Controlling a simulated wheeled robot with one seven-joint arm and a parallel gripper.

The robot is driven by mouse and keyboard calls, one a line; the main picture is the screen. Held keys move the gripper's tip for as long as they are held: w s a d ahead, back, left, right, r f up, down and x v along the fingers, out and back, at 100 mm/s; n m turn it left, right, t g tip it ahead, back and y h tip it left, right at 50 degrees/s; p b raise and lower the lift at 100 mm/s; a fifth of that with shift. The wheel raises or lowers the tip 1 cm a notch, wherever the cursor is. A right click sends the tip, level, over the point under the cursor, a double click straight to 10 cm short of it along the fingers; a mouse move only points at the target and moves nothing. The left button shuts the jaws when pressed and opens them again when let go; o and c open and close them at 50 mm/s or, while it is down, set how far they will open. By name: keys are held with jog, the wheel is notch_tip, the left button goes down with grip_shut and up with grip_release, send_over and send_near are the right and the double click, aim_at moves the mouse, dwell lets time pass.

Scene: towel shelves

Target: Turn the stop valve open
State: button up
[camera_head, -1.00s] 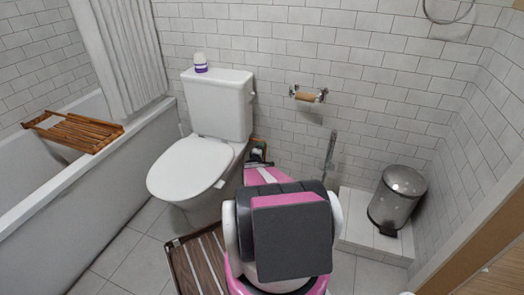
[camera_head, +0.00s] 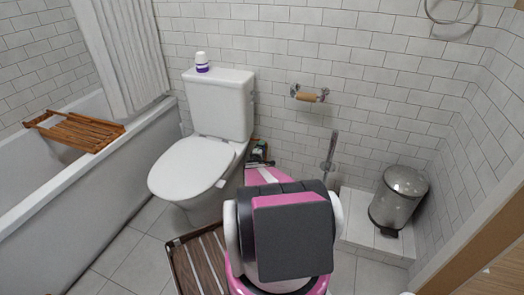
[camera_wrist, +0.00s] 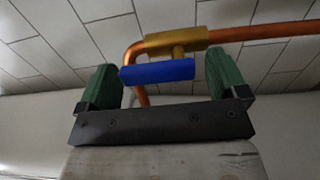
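The stop valve shows in the wrist view as a brass body (camera_wrist: 176,40) on a copper pipe, with a blue lever handle (camera_wrist: 157,72) below it. The handle lies roughly along the line of the valve body. My gripper (camera_wrist: 163,75) is open, with its green fingers on either side of the blue handle. The left fingertip is close to the handle's left end; I cannot tell whether they touch. In the head view my gripper (camera_head: 258,155) is low beside the toilet, mostly hidden behind my arm, and the valve cannot be made out.
The toilet (camera_head: 190,165) stands left of my arm. A toilet brush (camera_head: 329,155) and a paper roll holder (camera_head: 309,95) are on the right by the tiled wall. A metal bin (camera_head: 398,195) stands on a raised tiled ledge. A slatted mat (camera_head: 200,262) lies on the floor.

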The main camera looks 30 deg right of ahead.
jog(key=v, duration=1)
jog(key=shift+s+a, duration=0.2)
jog(key=shift+a, duration=0.1)
jog(key=shift+s, duration=0.1)
